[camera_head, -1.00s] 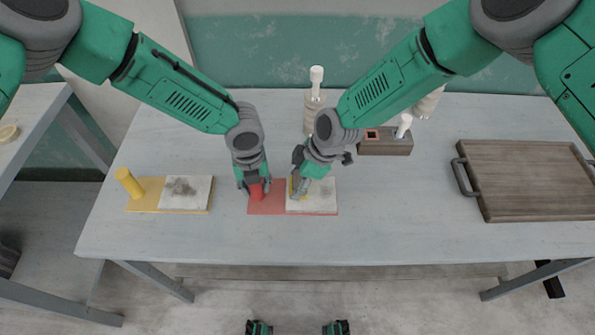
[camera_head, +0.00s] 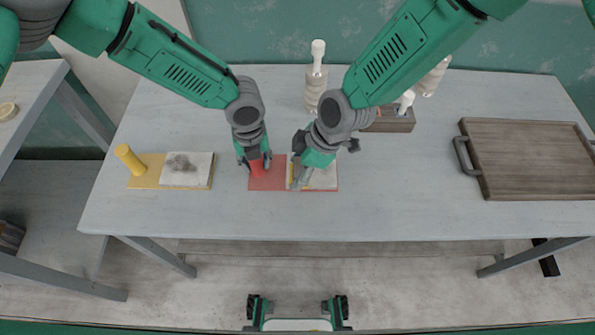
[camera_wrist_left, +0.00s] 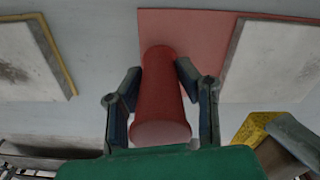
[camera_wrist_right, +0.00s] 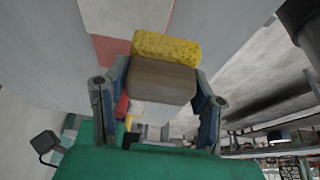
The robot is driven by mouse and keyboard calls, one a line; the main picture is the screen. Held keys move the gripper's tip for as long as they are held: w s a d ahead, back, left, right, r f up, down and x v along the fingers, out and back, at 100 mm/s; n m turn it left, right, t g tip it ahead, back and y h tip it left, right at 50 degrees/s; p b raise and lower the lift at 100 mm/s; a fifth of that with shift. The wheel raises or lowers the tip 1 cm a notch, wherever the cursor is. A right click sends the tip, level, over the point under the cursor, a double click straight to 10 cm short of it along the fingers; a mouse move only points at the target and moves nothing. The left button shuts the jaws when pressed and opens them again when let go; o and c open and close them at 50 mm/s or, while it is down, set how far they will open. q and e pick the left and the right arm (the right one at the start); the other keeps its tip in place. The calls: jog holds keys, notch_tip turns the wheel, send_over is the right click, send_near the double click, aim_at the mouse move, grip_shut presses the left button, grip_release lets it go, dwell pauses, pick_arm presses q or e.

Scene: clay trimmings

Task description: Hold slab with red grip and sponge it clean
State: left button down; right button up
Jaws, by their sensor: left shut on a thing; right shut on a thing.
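The red grip (camera_head: 257,169) stands upright on the left part of a red board (camera_head: 268,180). A pale slab (camera_head: 326,180) lies on the board's right part. My right gripper (camera_head: 299,178) is shut on a yellow sponge (camera_wrist_right: 166,47) with a brown wooden back (camera_wrist_right: 163,80). It is at the slab's left side; I cannot tell whether the sponge touches the slab.
A yellow board (camera_head: 145,182) with a yellow grip (camera_head: 130,159) and a smudged slab (camera_head: 190,168) lies to the left. A wooden tray (camera_head: 530,160) is at the right. Pale bottles (camera_head: 316,85) and a brown block (camera_head: 392,121) stand behind. The table's front is clear.

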jog(key=shift+r, duration=2.05)
